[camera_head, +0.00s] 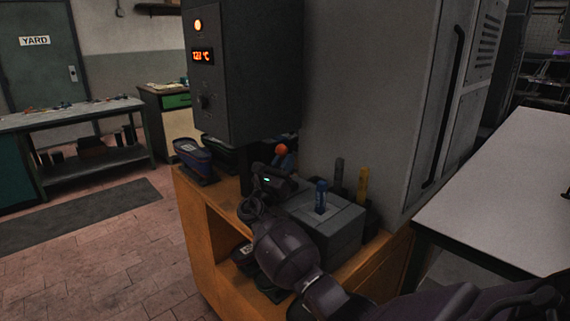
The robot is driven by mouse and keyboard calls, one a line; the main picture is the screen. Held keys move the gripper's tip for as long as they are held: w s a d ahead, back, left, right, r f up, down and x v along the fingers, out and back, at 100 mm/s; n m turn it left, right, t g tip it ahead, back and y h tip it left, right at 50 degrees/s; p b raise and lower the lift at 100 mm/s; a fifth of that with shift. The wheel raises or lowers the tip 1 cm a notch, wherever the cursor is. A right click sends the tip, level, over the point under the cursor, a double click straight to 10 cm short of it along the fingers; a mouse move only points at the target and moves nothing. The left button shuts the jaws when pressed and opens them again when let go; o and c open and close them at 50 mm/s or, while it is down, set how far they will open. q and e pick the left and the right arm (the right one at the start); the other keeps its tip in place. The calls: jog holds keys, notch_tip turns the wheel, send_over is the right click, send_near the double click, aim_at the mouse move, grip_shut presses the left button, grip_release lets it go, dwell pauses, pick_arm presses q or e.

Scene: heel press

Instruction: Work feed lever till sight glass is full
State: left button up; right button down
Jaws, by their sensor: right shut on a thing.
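A grey press head (245,85) stands on an orange wooden bench (195,225). A lever with an orange ball knob (281,150) shows below the head, at its right side; I take it for the feed lever. My right gripper (276,165), with a small green light, reaches it from the lower right and is shut on it just below the knob. The gripper and forearm hide the lever's lower part. I cannot make out the sight glass or its level. My left gripper is out of view.
The head carries a lit orange lamp (198,25) and a temperature display (203,56). A grey block (335,232) with a blue-handled tool (321,196) sits beside my forearm. A tall grey cabinet (370,90) stands behind; a pale table (510,190) is at right.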

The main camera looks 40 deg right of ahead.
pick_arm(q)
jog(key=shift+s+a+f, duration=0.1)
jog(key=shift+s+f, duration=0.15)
pick_arm(e)
jog(key=c, duration=1.1)
grip_release()
jog(key=shift+r, duration=0.4)
pick_arm(q)
jog(key=p, duration=0.1)
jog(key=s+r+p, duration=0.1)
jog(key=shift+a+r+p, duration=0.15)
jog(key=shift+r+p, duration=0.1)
jog(key=shift+p, duration=0.15)
pick_arm(e)
notch_tip(320, 180, up, 19)
jog(key=shift+r, duration=0.15)
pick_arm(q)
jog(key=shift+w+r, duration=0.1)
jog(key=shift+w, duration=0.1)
